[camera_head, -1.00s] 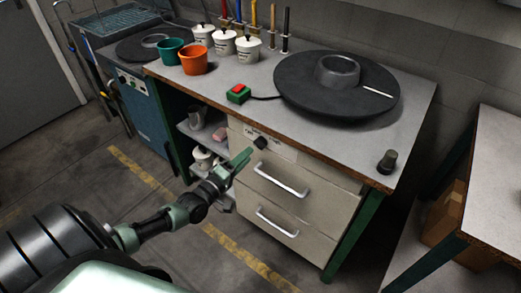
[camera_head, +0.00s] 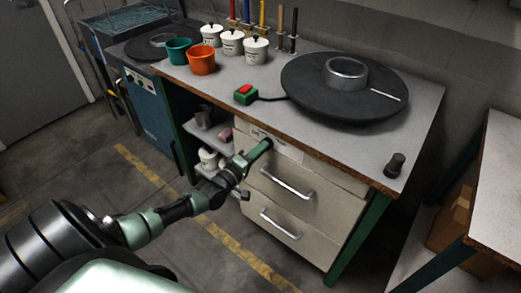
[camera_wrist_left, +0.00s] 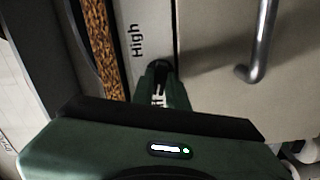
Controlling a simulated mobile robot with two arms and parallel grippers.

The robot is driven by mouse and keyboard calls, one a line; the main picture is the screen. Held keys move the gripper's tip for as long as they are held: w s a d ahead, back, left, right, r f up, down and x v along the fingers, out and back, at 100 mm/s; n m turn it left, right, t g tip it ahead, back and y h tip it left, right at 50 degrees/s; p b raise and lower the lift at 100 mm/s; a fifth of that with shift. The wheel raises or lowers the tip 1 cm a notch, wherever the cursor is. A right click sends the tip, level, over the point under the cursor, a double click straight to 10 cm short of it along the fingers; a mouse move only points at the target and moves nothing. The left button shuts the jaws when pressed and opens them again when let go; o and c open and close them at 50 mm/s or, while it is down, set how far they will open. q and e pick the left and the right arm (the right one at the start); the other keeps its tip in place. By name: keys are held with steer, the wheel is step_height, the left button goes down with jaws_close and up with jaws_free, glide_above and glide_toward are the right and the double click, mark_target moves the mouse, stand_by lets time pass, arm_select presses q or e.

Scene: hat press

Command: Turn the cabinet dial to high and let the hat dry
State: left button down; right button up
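The pale drawer cabinet (camera_head: 310,200) stands under the workbench, with a light label strip (camera_head: 285,148) along its top. My left gripper (camera_head: 264,146) has its green fingertips at the left part of this strip, over the dial's place, and hides the dial in the head view. In the left wrist view, the dark dial (camera_wrist_left: 159,68) shows partly between the fingertips of my left gripper (camera_wrist_left: 160,82). The word "High" (camera_wrist_left: 137,40) is printed on the strip beside it. How tightly the fingers sit on the dial is unclear. My right gripper and the hat are not visible.
On the bench are a black round plate with a metal ring (camera_head: 345,85), a red-and-green switch box (camera_head: 245,94), an orange cup (camera_head: 202,61), a teal cup (camera_head: 178,50) and several white lidded pots. Two drawer handles (camera_head: 286,187) stick out below the strip.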

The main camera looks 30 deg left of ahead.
arm_select(q)
steer(key=shift+m, duration=0.3)
steer(key=m+p, duration=0.1)
steer(key=m, duration=2.2)
steer(key=shift+f, duration=0.1)
stand_by(0.5)
steer(key=shift+m, duration=0.3)
steer(key=c, duration=1.4)
jaws_free()
steer(key=shift+s, duration=0.1)
